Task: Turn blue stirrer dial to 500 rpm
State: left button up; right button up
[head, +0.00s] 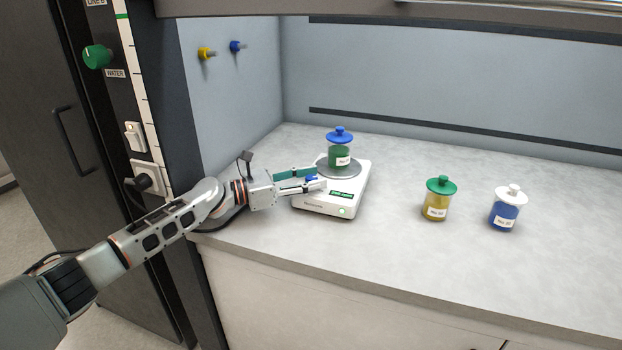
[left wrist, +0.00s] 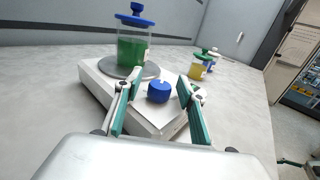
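The white stirrer (head: 328,208) stands on the bench with a green display (head: 342,193) on its front; I cannot read the figure on it clearly. Its blue dial (left wrist: 159,91) shows in the left wrist view on the stirrer's top, between my open fingers. In the head view the dial (head: 311,179) is mostly hidden by the fingers. My left gripper (head: 318,180) reaches in from the left, its green-padded fingers (left wrist: 158,98) on either side of the dial with gaps visible. A jar of green liquid with a blue lid (head: 340,150) stands on the stirrer's round plate.
A yellow jar with a green lid (head: 437,199) and a blue jar with a white lid (head: 506,208) stand to the right on the bench (head: 400,258). Yellow (head: 206,54) and blue (head: 237,47) wall taps are at the back left. The bench front is clear.

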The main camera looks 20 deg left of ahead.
pick_arm(q)
notch_tip(320, 180, up, 10)
dwell(0.5)
jog(key=shift+d, duration=0.1)
jog(key=w+d+f+n+t+y, duration=0.1)
jog(key=d+n+t+y, duration=0.1)
jog(key=d+t, duration=0.4)
jog(key=n+y, duration=1.1)
jog(key=y, duration=0.6)
send_near(312, 177)
jog(key=shift+p+x, duration=0.4)
jog(key=shift+x, duration=0.75)
jog(key=shift+f+b+x, duration=0.2)
jog(key=shift+b+x, duration=0.2)
jog(key=shift+x, duration=3.5)
jog(key=shift+a, duration=0.1)
jog(key=c, duration=1.1)
